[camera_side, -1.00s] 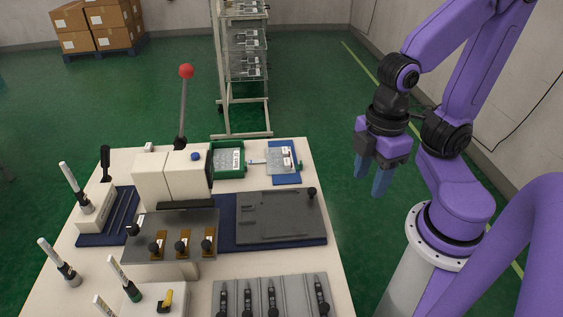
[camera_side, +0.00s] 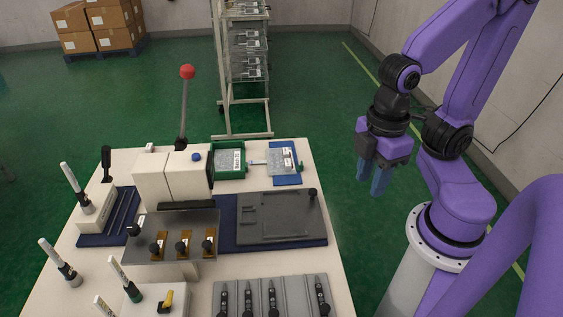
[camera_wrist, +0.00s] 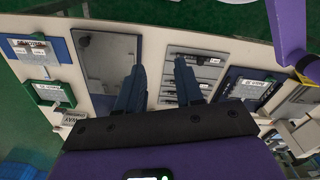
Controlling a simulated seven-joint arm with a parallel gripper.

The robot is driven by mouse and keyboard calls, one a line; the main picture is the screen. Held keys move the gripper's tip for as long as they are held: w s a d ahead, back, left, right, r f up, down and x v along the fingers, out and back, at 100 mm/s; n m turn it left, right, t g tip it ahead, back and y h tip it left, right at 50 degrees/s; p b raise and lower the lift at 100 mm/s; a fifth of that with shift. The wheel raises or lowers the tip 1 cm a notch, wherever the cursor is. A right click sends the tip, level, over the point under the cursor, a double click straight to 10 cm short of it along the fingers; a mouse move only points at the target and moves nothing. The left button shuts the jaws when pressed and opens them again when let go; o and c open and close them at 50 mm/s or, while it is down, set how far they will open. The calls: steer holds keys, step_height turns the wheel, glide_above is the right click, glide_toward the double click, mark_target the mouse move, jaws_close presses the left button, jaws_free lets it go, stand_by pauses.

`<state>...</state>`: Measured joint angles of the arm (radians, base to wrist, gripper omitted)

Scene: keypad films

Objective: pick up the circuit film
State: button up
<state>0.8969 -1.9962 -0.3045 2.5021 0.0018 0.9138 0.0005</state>
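I cannot tell for certain which sheet is the circuit film. In the side view a pale labelled sheet lies in a green tray (camera_side: 216,174) at the back of the table. A second pale labelled sheet (camera_side: 281,159) lies on a blue mat (camera_side: 287,180) to its right. My gripper (camera_side: 371,177) hangs right of the table, apart from everything. Its blue fingers stand apart and empty, also in the wrist view (camera_wrist: 159,68).
A white press with a red-knobbed lever (camera_side: 187,72) stands left of the trays. A grey plate (camera_side: 285,215) lies on a blue base in front of them. A grey rack with several black-handled tools (camera_side: 235,290) is at the front. A wire shelf cart (camera_side: 247,100) stands behind the table.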

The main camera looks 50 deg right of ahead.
steer(key=w+d+f+m, duration=0.1)
steer(key=w+d+m, duration=0.2)
steer(key=w+m, duration=1.15)
steer(key=w+d+f+m, duration=0.3)
steer(key=w+d+m, duration=0.1)
steer(key=w+d, duration=0.45)
steer(key=w+d+f+m, duration=0.3)
steer(key=w+d, duration=0.4)
steer(key=d, duration=0.2)
step_height(320, 180, down, 16)
steer(key=shift+a+f, duration=0.15)
steer(key=shift+f, duration=0.05)
jaws_close()
